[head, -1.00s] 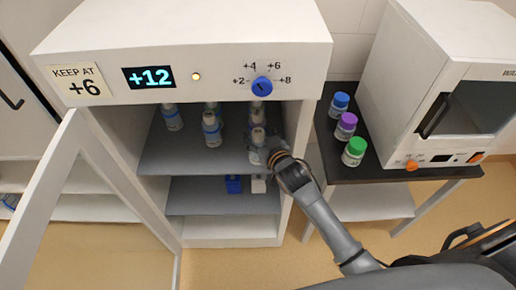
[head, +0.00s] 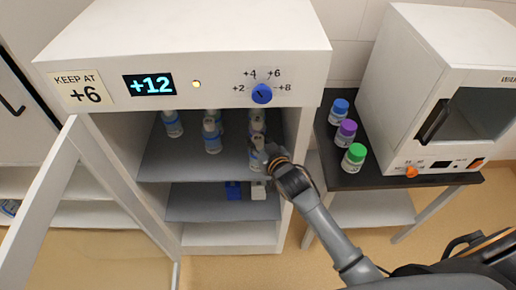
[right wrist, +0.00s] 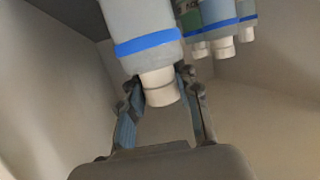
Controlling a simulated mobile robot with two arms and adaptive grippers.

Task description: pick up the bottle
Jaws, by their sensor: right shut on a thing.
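The bottle, pale with a blue band and a white cap, stands at the front right of the cabinet's upper shelf in the head view (head: 256,148). In the right wrist view the bottle (right wrist: 145,25) fills the top middle, with its cap between the fingers. My right gripper (head: 262,157) reaches in from the right and is shut on this bottle; its fingers also show in the right wrist view (right wrist: 160,95). The fingers hide part of the bottle in the head view. My left gripper is not in view.
Similar bottles (head: 212,136) stand further left and behind on the same shelf (head: 185,165). The open door (head: 50,200) is at left. Three capped jars (head: 347,133) stand on the dark table.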

